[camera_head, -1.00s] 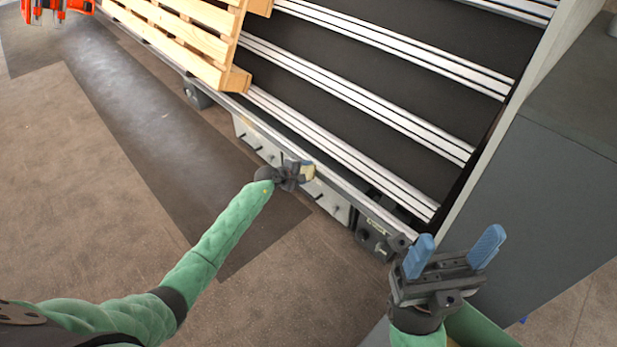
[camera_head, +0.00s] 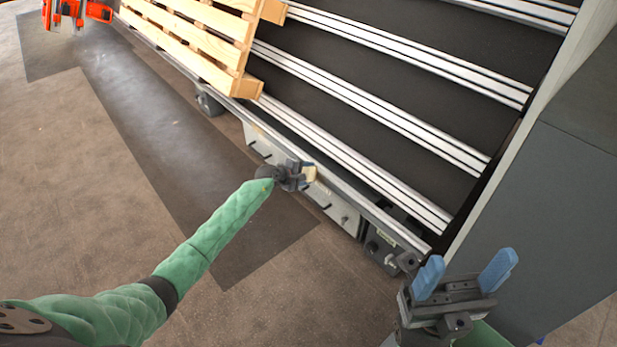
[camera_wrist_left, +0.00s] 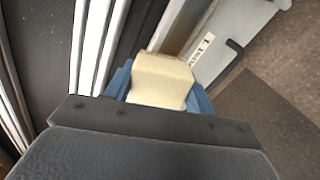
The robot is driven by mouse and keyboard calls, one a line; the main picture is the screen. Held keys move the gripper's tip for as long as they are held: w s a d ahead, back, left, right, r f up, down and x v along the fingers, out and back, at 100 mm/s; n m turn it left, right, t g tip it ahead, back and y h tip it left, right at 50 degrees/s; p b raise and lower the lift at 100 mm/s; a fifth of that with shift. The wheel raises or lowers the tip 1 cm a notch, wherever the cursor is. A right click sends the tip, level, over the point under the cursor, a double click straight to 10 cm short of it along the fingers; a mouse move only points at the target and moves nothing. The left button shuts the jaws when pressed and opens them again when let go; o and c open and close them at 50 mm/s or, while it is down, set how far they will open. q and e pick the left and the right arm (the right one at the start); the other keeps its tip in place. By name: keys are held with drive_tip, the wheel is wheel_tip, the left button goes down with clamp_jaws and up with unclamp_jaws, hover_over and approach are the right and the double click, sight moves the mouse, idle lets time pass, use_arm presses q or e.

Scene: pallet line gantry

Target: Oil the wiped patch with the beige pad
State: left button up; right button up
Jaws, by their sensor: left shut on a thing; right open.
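My left gripper (camera_head: 300,173) is shut on the beige pad (camera_wrist_left: 162,80), close to the edge of the conveyor frame (camera_head: 345,187). In the left wrist view the pad sits between the blue fingers, with the frame rail just beyond it. I cannot tell whether the pad touches the rail. The wiped patch cannot be made out in either view; the gripper and pad may cover it. My right gripper (camera_head: 464,276) is open and empty, with its blue fingers apart, by the conveyor's near corner.
A wooden pallet (camera_head: 205,42) lies on the conveyor's silver rails (camera_head: 400,126). A grey panel (camera_head: 560,200) stands at the right. An orange machine (camera_head: 75,12) is at the far left. A dark mat (camera_head: 165,125) lies along the conveyor; the floor to the left is clear.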

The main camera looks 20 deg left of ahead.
use_arm(q)
drive_tip(key=shift+w+a+f+b, duration=0.15)
drive_tip(key=shift+w+a+b, duration=0.4)
drive_tip(key=shift+a+b, duration=0.3)
drive_tip(key=shift+w+a, duration=0.2)
drive_tip(key=shift+a, duration=0.1)
drive_tip(key=w+a+b, duration=0.1)
drive_tip(key=a+b, duration=0.1)
drive_tip(key=b, duration=0.1)
drive_tip(key=shift+w+a, duration=0.3)
drive_tip(key=shift+w, duration=0.05)
drive_tip(key=shift+r, duration=0.2)
